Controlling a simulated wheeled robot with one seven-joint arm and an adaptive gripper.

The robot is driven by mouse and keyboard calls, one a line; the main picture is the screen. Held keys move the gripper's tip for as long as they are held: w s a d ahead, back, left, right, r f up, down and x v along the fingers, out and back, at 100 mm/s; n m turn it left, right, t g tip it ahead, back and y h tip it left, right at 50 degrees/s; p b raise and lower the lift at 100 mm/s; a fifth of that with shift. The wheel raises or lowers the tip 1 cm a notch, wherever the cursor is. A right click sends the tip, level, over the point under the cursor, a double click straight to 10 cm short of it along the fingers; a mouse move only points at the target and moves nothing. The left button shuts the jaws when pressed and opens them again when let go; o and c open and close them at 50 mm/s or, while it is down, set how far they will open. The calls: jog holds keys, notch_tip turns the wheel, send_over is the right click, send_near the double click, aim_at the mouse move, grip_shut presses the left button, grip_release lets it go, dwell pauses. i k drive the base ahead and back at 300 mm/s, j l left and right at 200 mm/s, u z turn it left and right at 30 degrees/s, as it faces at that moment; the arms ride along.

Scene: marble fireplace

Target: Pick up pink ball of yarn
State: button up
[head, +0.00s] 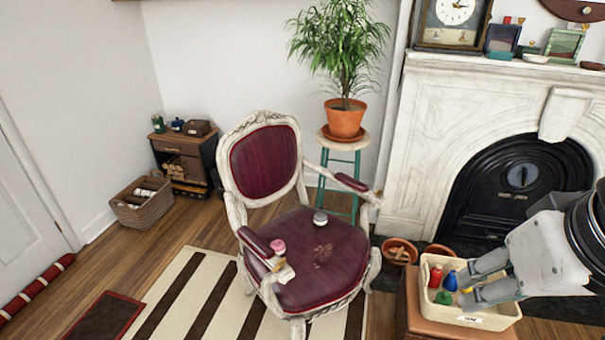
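A small pink round object (278,246), which looks like the pink ball of yarn, is at the left armrest of the dark red upholstered chair (325,265). Small cream items (281,269) are just below it; they are too small to make out. My gripper (461,288) is at the right, over the cream bin (490,318), well to the right of the pink object. Its two fingers point left and stand apart, with nothing seen held between them.
A grey-white round object (320,218) lies on the chair seat. The bin holds red (436,276), blue (450,282) and green (443,298) items. A potted plant (344,118) on a stool stands behind the chair. The fireplace (425,130) is at right.

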aim_at(279, 247)
jog(key=i+j+z, duration=0.1)
jog(key=i+j, duration=0.3)
jog(key=i+j+z, duration=0.1)
jog(key=i+j, duration=0.25)
jog(key=j, duration=0.2)
jog(key=i+j, duration=0.35)
jog(key=j, duration=0.2)
jog(key=l+z, duration=0.05)
